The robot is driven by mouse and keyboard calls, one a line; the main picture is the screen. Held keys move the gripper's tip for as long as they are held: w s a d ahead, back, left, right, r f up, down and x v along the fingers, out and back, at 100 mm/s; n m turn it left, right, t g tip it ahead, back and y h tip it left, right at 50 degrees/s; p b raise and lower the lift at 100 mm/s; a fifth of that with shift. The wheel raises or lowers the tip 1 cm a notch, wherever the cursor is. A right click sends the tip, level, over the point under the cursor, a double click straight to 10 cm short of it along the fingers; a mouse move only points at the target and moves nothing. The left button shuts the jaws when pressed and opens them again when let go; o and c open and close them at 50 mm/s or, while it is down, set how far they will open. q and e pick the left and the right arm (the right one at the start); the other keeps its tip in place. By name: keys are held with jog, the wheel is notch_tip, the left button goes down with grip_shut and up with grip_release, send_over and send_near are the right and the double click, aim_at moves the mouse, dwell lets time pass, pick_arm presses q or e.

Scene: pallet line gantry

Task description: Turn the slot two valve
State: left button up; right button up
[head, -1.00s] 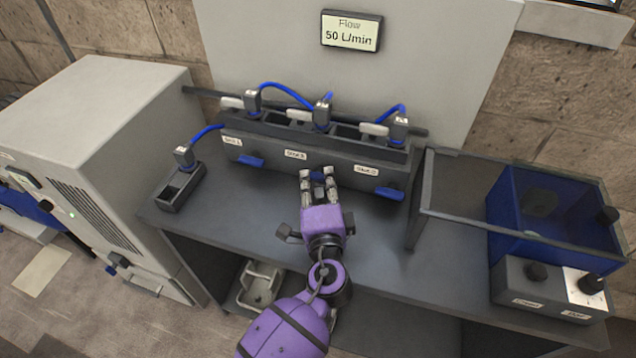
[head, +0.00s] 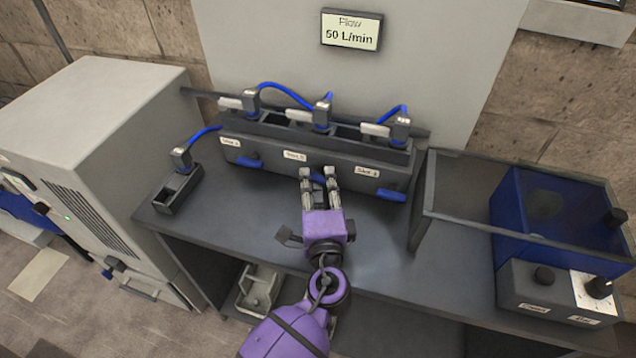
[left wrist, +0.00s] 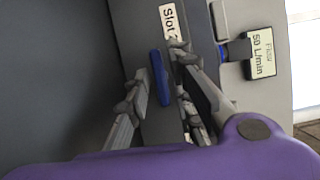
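The middle slot's blue valve handle (head: 318,179) is on the front of the dark slot housing (head: 262,163), under the middle slot label (head: 294,155). My left gripper (head: 318,174) is at this handle, with one finger on each side of it. In the left wrist view the blue handle (left wrist: 160,77) lies between the two spread fingertips (left wrist: 158,70). Its "Slot" label (left wrist: 168,23) is partly covered by a finger. The fingers look open; any light contact with the handle cannot be told. My right gripper is not in view.
Blue handles of the left slot (head: 250,162) and right slot (head: 391,195) flank the middle one. A flow display (head: 351,30) reads 50 L/min. A small dark holder (head: 178,190) stands at left. A framed guard (head: 470,218) and blue box (head: 535,225) stand at right.

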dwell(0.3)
pick_arm(q)
jog(key=s, duration=0.8)
jog(key=s+d, duration=0.1)
jog(key=s, duration=0.3)
jog(key=shift+f, duration=0.1)
